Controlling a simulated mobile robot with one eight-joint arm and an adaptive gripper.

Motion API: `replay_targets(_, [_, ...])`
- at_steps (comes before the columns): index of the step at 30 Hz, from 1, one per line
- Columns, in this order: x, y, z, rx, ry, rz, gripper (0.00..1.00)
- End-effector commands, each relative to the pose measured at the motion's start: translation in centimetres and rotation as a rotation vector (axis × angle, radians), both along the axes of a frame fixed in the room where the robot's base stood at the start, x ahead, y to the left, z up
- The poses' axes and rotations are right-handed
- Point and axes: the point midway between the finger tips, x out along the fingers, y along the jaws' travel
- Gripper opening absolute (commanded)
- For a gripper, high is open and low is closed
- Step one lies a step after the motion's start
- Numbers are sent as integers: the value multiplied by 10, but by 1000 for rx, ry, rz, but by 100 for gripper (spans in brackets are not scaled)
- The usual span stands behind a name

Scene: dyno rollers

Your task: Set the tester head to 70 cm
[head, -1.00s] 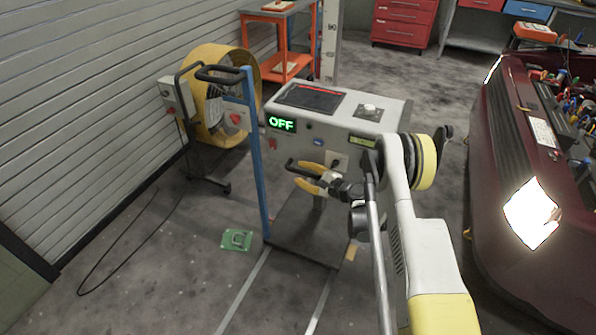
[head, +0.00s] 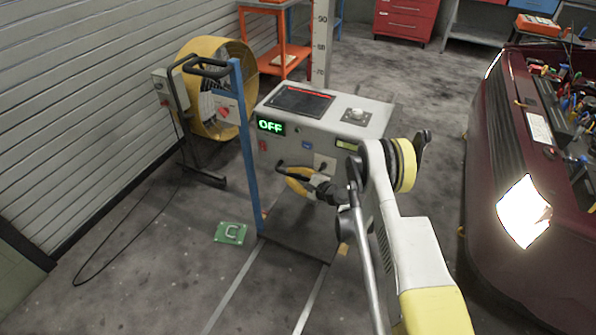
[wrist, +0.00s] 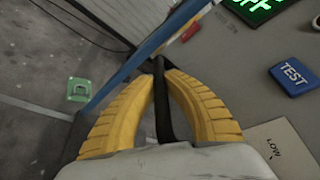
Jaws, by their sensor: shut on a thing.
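The tester head (head: 375,122) is a grey box with a dark screen on top and a lit green OFF display (head: 270,126) on its front. A pale scale column (head: 322,45) stands behind it; a 70 mark (head: 320,72) shows just above the head's back edge. I cannot tell where the pointer is. My gripper (head: 293,181), with yellow fingers, is at the head's front face. In the wrist view, my gripper (wrist: 161,85) is shut on a black handle bar (wrist: 161,110) between its fingers. A blue TEST button (wrist: 293,76) shows to the right.
A blue post (head: 246,150) with a black handle stands left of the head. A yellow fan (head: 212,60) is behind it. A green plate (head: 230,232) lies on the floor. A dark red car (head: 500,150) is at the right. Floor at front left is mostly clear, with a cable.

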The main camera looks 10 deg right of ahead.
Motion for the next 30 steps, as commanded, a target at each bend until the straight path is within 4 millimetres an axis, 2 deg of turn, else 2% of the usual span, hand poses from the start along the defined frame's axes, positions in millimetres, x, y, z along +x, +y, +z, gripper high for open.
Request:
replay_targets(3, [1,-2,1,1,-1,-3,0])
replay_targets(4, [1,-2,1,1,-1,-3,16])
replay_targets(6, [1,-2,1,1,-1,-3,37])
replay_targets(17, [1,-2,5,2,-1,-4,38])
replay_targets(20, [1,-2,17,2,-1,-4,38])
replay_targets(30, [1,-1,84,4,-1,-4,38])
